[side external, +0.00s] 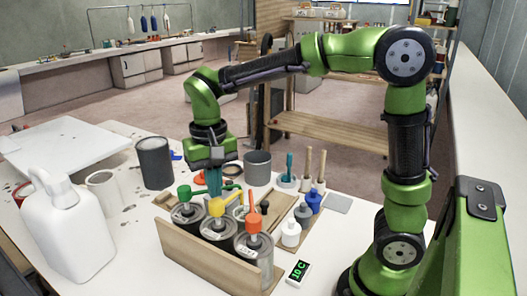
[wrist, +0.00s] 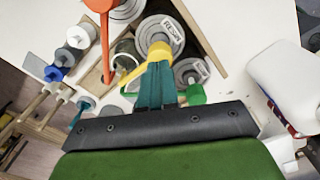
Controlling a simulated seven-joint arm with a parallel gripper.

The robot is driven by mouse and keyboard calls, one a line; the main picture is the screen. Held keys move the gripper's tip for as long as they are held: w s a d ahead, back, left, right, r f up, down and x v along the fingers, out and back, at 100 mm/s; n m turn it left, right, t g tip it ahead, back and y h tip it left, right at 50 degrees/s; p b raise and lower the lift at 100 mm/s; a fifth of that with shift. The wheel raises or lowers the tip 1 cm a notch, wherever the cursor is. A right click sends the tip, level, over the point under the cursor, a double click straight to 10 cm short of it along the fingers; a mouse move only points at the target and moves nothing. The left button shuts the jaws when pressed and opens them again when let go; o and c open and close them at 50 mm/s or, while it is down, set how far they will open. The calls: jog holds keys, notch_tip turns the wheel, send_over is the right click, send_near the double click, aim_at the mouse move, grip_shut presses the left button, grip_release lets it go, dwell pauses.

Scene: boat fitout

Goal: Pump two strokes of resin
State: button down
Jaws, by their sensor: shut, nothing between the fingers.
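The resin can (wrist: 153,28) has a label reading RESIN and a yellow pump head (wrist: 160,51). In the side view it is the middle can (side external: 219,231) of three in a wooden rack, its yellow pump (side external: 217,206) upright with a spout pointing up and right. My gripper (wrist: 157,66) is shut and empty, its teal fingers pointing down at the yellow pump head and overlapping it in the wrist view. In the side view my gripper (side external: 214,190) is just behind and above the pump. I cannot tell if they touch.
Cans with a green pump (side external: 185,192) and a red-orange pump (side external: 253,224) stand on either side. A wooden rack wall (side external: 205,262) runs in front. Small bottles (side external: 291,233), brushes (side external: 307,165), a grey cup (side external: 257,168) and a white jug (side external: 70,225) stand nearby.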

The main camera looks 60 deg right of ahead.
aim_at(216, 202)
dwell(0.5)
jog(key=shift+f, duration=2.1)
jog(key=shift+r, duration=2.1)
jog(key=shift+f, duration=0.2)
jog(key=shift+f, duration=1.85)
jog(key=shift+r, duration=2.05)
